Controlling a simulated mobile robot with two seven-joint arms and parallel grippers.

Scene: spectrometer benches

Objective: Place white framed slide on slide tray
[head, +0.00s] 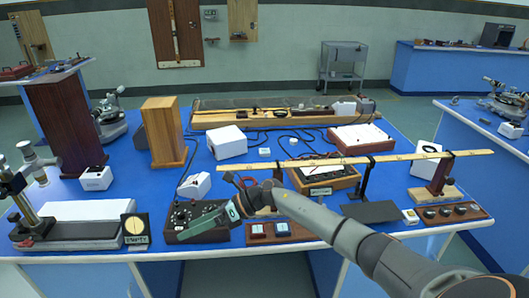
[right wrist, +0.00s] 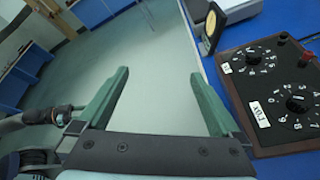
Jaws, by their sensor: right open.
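A small white-edged square with a yellow patch, apparently the white framed slide (head: 410,216), lies near the bench's front edge at the right in the head view. My right gripper (head: 188,228) is left of the tray, by the black dial box. In the right wrist view, the right gripper (right wrist: 156,72) is open and empty, with floor showing between its green fingers. My left gripper is out of view.
The black dial box (head: 183,214) also shows in the right wrist view (right wrist: 273,85). A wooden ruler (head: 400,157) spans stands behind the tray. Cables cross the blue bench's middle.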

